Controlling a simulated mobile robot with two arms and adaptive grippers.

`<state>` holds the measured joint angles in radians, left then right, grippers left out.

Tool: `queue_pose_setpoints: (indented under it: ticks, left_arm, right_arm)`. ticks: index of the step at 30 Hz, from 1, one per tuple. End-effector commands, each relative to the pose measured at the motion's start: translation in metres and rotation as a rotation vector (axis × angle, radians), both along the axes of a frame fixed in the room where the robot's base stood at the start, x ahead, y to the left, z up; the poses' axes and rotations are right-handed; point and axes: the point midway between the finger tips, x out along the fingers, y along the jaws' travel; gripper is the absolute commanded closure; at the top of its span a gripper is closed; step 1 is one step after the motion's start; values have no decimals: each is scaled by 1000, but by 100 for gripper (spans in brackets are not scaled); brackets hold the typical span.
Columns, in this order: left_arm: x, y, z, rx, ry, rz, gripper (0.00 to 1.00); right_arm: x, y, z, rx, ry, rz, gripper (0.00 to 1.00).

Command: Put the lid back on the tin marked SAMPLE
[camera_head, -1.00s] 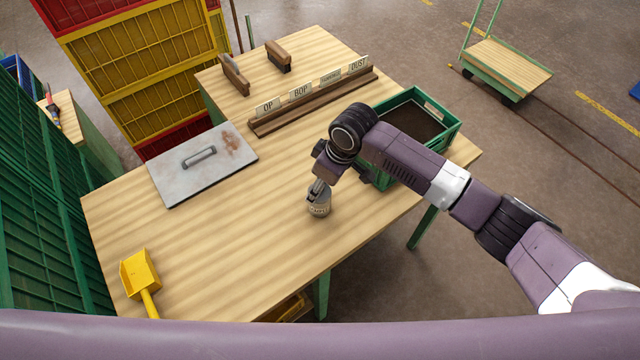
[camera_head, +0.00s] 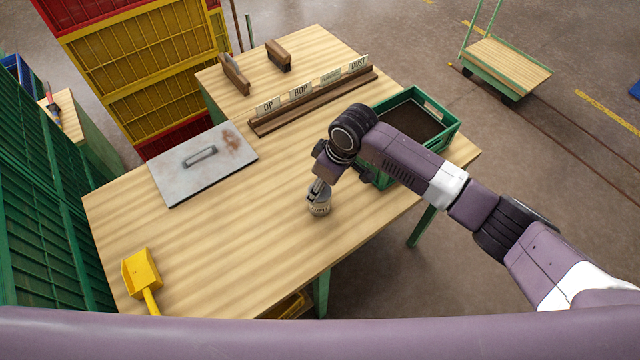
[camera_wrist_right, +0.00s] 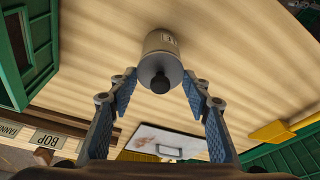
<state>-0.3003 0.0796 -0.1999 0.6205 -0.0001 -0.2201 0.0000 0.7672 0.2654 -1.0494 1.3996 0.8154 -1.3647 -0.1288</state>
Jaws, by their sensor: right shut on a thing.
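The small tin (camera_head: 319,210), pale with a dark-lettered label, stands upright on the wooden table near its front right edge. The tin also shows in the right wrist view (camera_wrist_right: 161,41). Its grey lid (camera_wrist_right: 160,68) with a black knob lies over the tin's top; whether it is fully seated I cannot tell. My right gripper (camera_head: 318,192) points down at the tin from above. In the right wrist view its blue-padded fingers (camera_wrist_right: 160,78) are shut on the lid, one on each side of its rim. My left gripper is not in view.
A green crate (camera_head: 452,133) with dark contents stands right of my right wrist. The table's middle is clear.

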Motion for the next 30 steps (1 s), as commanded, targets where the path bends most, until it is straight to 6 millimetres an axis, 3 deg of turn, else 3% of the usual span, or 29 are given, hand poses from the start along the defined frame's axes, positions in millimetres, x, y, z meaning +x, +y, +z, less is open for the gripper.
queue_pose_setpoints:
  ticks: [6,7,12,18,23,30]
  left_arm:
    - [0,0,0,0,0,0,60]
    - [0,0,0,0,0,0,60]
    - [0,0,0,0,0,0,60]
    - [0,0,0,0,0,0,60]
    - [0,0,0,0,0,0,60]
    - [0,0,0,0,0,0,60]
  right_arm:
    - [0,0,0,0,0,0,71]
    - [0,0,0,0,0,0,54]
    - [0,0,0,0,0,0,36]
    - [0,0,0,0,0,0,35]
    - [0,0,0,0,0,0,19]
    - [0,0,0,0,0,0,18]
